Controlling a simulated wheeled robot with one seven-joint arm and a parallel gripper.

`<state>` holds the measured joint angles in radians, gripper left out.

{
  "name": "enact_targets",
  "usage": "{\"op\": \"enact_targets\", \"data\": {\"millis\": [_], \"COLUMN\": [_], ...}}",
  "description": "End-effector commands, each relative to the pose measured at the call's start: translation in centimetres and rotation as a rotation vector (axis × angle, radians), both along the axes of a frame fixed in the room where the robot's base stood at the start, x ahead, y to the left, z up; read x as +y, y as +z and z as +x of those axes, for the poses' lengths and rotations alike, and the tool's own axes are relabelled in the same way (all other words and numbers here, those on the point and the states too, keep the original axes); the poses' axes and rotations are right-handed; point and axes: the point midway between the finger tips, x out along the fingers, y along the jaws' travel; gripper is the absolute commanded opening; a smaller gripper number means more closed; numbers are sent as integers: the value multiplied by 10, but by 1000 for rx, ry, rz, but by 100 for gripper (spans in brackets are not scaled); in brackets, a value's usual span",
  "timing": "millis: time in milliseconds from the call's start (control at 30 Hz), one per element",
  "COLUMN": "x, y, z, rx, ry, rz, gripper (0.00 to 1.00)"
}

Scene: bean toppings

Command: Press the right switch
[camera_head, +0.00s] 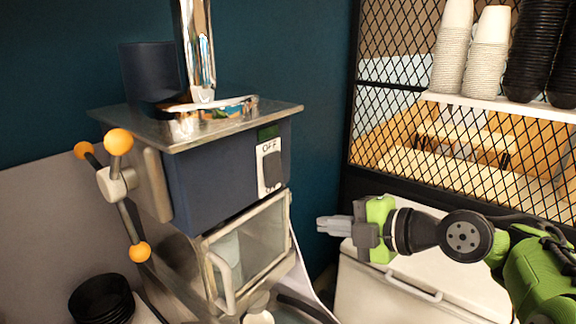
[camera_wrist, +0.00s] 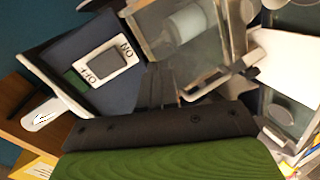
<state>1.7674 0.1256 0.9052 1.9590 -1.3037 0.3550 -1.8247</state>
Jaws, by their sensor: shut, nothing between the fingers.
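The switch (camera_head: 271,170) is a dark rocker on a white plate marked OFF at its top, on the right side of the blue machine housing (camera_head: 215,180). In the wrist view the switch (camera_wrist: 107,62) shows upper left, with OFF and ON at opposite ends of its plate. No second switch is visible. My gripper (camera_head: 322,225) is shut and empty, to the right of the machine and lower than the switch, apart from it. In the wrist view my gripper's fingers (camera_wrist: 157,88) show at centre, pointing toward the machine.
A clear-windowed door (camera_head: 255,240) with a handle is below the switch. An orange-knobbed lever (camera_head: 118,184) is on the machine's left. Black bowls (camera_head: 102,300) stand lower left. A white chest (camera_head: 365,290) is beneath my arm. Stacked cups (camera_head: 455,45) stand behind the mesh.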

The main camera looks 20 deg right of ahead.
Motion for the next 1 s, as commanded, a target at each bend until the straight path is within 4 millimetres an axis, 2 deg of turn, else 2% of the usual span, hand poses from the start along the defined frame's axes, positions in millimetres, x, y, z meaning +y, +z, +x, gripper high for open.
{"op": "enact_targets", "data": {"millis": [33,100,233,633,1000], "x": [-13,-22,-31,-30,-12], "y": [26,46,65,64,60], "z": [-6,-15,-25,-24,0], "rx": [-87,-189,-294,-304,-303], "ry": [10,32,50,55,57], "rz": [-15,-43,-76,-81,-81], "gripper": [0,0,0,0,0]}}
